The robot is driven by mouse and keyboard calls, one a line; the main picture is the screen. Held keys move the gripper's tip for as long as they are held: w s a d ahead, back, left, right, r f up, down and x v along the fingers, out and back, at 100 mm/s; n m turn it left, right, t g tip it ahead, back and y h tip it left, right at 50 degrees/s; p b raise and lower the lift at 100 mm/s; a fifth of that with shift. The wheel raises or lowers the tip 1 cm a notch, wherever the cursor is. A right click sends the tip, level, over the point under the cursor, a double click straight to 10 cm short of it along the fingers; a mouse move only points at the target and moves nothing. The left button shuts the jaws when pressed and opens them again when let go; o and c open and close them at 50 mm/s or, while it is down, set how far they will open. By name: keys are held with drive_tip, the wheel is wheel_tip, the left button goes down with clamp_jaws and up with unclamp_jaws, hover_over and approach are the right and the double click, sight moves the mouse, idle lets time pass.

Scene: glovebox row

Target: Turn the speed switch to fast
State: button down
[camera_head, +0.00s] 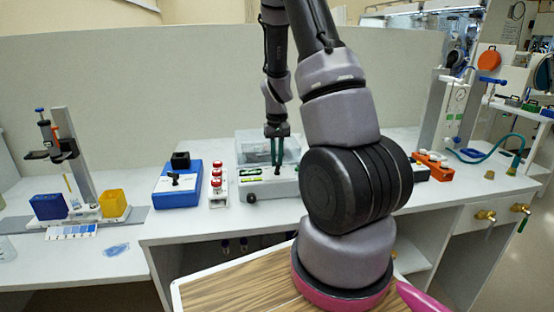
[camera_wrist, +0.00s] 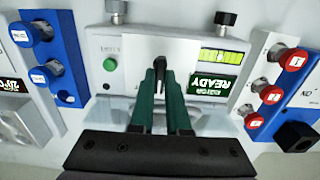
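A white instrument (camera_head: 258,190) with a clear lid stands on the bench in the head view. In the wrist view its front panel (camera_wrist: 127,62) carries a green button, a bubble level and a green READY screen (camera_wrist: 212,84). A black switch handle (camera_wrist: 160,66) stands in the middle of this panel; I cannot read any speed label by it. My gripper (camera_head: 278,164) comes down from above at the panel. In the wrist view its two green fingers (camera_wrist: 160,82) stand close together, one on each side of the handle, which fills the narrow gap at their tips.
A blue box (camera_head: 177,186) with a black lever and a stand with red-capped knobs (camera_head: 217,186) are left of the instrument. An orange rack (camera_head: 432,165) is at the right. In the wrist view, blue-and-white units (camera_wrist: 48,55) flank the panel closely.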

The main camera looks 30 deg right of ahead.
sight(277, 162)
drive_tip(key=shift+m, duration=3)
drive_tip(key=c, duration=0.9)
unclamp_jaws()
wheel_tip(277, 162, up, 11)
drive_tip(key=shift+f, duration=0.1)
